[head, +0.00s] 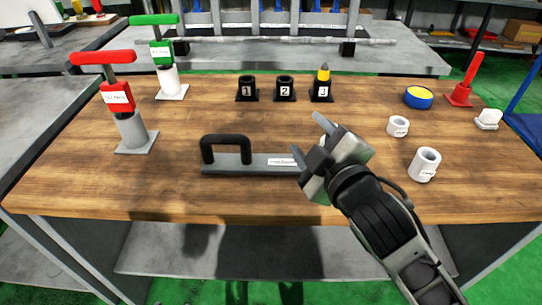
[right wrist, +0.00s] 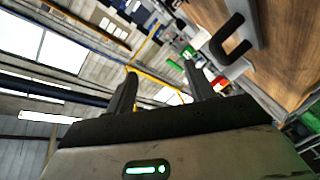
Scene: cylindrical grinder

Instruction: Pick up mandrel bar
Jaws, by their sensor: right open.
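A long thin grey bar (head: 270,40), which looks like the mandrel bar, lies level across two black supports on the grey bench behind the wooden table. My right gripper (head: 311,138) is open and empty above the middle of the wooden table, well in front of the bar. It points up and to the left in the head view. Its two fingers also show apart in the right wrist view (right wrist: 160,72), with nothing between them. I cannot make out the bar in the right wrist view. My left gripper is out of view.
A grey plate with a black handle (head: 228,139) lies left of my right gripper; its handle also shows in the right wrist view (right wrist: 232,45). Numbered black holders (head: 284,90), red (head: 117,97) and green (head: 161,53) handled gauges, and white rings (head: 424,165) stand on the table.

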